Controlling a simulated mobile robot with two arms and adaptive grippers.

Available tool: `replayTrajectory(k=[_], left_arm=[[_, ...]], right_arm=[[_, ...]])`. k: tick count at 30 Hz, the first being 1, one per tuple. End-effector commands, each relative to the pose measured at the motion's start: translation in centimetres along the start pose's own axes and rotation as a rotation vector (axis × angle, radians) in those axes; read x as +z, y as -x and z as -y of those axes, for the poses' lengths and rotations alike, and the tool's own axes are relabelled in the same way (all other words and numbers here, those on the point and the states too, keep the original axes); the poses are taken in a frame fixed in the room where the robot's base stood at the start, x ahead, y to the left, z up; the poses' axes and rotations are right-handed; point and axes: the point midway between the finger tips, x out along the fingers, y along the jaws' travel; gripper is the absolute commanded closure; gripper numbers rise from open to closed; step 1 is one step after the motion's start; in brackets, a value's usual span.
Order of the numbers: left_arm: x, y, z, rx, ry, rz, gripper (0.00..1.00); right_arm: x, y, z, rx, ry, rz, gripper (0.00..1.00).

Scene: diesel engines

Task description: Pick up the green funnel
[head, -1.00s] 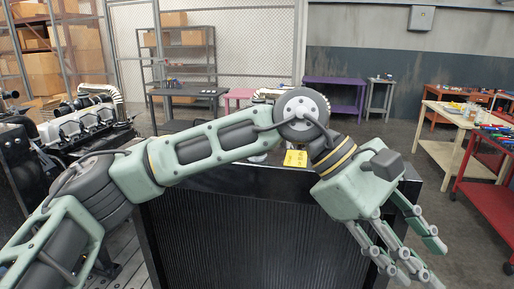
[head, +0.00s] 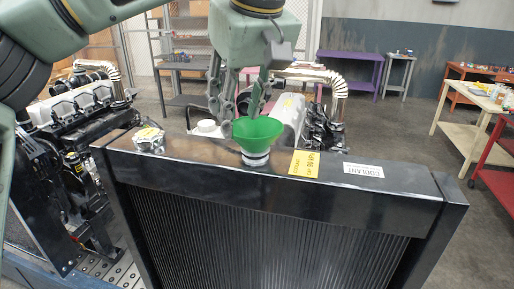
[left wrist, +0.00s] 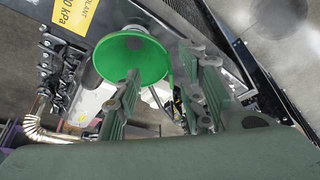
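The green funnel (head: 258,132) stands upright on the white neck on top of the black radiator (head: 220,160). My left gripper (head: 240,108) hangs just above and behind the funnel with its fingers pointing down and spread apart. In the left wrist view the funnel's wide mouth (left wrist: 132,57) shows beyond the left finger, and my open gripper (left wrist: 165,95) has nothing between its fingers that I can make out. One finger overlaps the funnel's rim there; I cannot tell whether they touch. My right gripper is not in view.
A silver cap (head: 149,138) sits on the radiator top at left. An engine with a metal exhaust pipe (head: 335,85) stands behind. Tables stand at the far right.

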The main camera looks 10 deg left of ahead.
Motion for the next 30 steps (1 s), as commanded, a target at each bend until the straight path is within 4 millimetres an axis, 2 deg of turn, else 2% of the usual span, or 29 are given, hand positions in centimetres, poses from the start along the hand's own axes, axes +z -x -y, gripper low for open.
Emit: replayTrajectory(k=[4, 9, 17, 30], left_arm=[[-0.6, -1.8, 0.2, -0.003, 0.001, 0.001, 0.63], [-0.5, -4.0, 0.1, 0.000, 0.002, 0.002, 0.63], [-0.4, -4.6, 0.1, 0.002, 0.002, 0.002, 0.63], [-0.4, -4.5, 0.1, 0.002, 0.002, 0.002, 1.00]], right_arm=[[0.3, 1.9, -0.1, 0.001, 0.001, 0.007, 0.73], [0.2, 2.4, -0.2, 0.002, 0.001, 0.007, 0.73], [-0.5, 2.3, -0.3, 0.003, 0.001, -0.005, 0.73], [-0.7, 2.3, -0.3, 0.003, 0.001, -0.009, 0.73]])
